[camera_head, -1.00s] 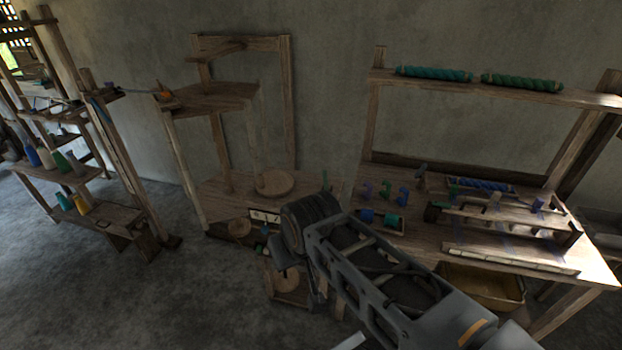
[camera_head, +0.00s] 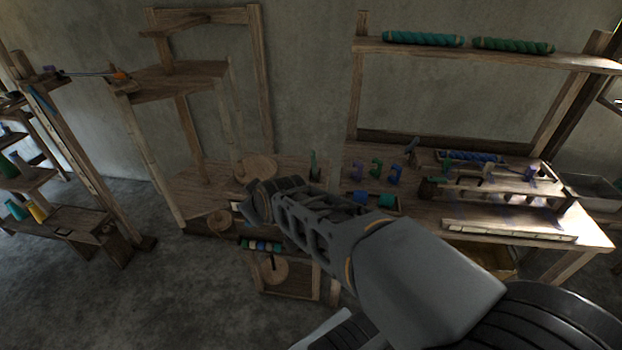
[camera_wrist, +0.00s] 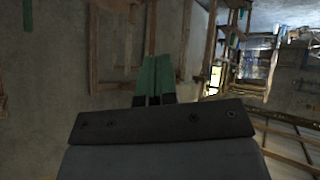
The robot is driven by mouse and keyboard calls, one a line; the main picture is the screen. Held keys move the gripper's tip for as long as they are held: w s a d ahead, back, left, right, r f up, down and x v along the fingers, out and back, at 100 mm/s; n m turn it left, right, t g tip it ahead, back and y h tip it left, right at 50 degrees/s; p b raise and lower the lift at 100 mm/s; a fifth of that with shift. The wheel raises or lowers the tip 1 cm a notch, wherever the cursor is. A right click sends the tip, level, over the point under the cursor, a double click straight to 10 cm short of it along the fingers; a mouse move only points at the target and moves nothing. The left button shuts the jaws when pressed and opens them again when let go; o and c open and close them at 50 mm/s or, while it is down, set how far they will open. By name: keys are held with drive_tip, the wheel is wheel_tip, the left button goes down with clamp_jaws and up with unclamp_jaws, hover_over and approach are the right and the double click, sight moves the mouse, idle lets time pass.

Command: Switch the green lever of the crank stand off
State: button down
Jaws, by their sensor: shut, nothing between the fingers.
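A small upright green piece (camera_head: 313,164) stands at the back of the wooden bench, just left of the blue pieces. It may be the green lever of the crank stand, but it is too small to tell its setting. My gripper (camera_wrist: 154,78) shows in the wrist view with its two green fingers shut side by side, holding nothing. The wrist view points at the wall and wooden frames, and I cannot pick out the lever there. The fingertips are not clear there.
A wooden disc (camera_head: 255,168) lies on the left bench under a tall frame. Blue pieces (camera_head: 376,170) and a small rack (camera_head: 500,186) occupy the right bench. A shelf above (camera_head: 480,56) holds green rolls. A low stand with a disc (camera_head: 272,268) is below my arm.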

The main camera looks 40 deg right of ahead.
sight(312, 159)
drive_tip(key=w+d+f+n+t+h+b, duration=0.2)
drive_tip(key=w+d+f+t+b, duration=0.25)
drive_tip(key=w+f, duration=0.2)
drive_tip(key=d+f+n+t+h+b, duration=0.2)
drive_tip(key=d+f+n+h+b, duration=0.2)
drive_tip(key=d+f+h+b, duration=0.6)
drive_tip(key=d+h+b, duration=0.2)
drive_tip(key=h, duration=0.2)
drive_tip(key=shift+s, duration=0.4)
drive_tip(key=shift+t, duration=0.25)
drive_tip(key=p+x, duration=0.1)
drive_tip(key=x, duration=1.3)
drive_tip(key=shift+p, duration=0.3)
